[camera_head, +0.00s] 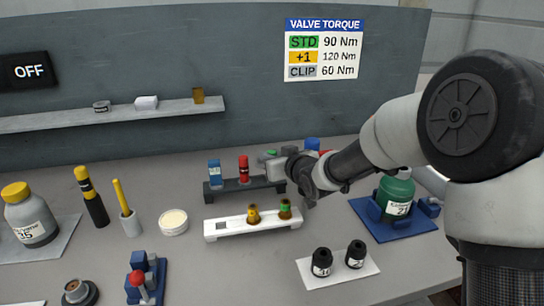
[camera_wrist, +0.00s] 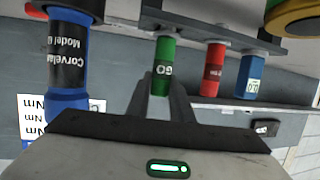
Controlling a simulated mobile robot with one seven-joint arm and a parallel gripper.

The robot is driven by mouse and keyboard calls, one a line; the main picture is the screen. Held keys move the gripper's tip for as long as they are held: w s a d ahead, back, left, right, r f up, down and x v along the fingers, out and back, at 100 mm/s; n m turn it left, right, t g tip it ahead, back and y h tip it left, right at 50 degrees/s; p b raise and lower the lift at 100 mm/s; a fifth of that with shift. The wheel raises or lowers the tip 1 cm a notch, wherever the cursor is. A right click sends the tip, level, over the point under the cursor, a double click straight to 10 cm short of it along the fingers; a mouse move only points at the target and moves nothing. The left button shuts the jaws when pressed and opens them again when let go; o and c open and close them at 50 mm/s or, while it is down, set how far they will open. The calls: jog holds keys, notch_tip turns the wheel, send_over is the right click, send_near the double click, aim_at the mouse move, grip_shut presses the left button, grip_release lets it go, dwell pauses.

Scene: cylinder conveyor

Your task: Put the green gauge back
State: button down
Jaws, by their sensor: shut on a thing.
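The green gauge (camera_wrist: 162,62), marked GO, is between the fingers of my gripper (camera_wrist: 163,85) in the wrist view, where the picture is upside down. My gripper is shut on it. In the head view, a small green part of the gauge (camera_head: 271,153) shows by my gripper (camera_head: 275,162), at the right end of the dark rack (camera_head: 228,193). The red gauge (camera_head: 243,168) and blue gauge (camera_head: 214,172) stand upright in that rack. The green gauge's far end is close to the rack bar; I cannot tell whether it is seated.
A white rack (camera_head: 234,231) with two brass fittings stands in front. A blue tool (camera_wrist: 68,60) stands close beside my gripper. A green bottle (camera_head: 396,192) in a blue holder is at right. Two black cylinders (camera_head: 338,260) sit on a white plate.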

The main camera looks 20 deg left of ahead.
jog(key=shift+f, duration=0.25)
jog(key=c, duration=1.5)
grip_release()
jog(key=shift+r+p, duration=1.65)
jog(key=shift+r, duration=1.35)
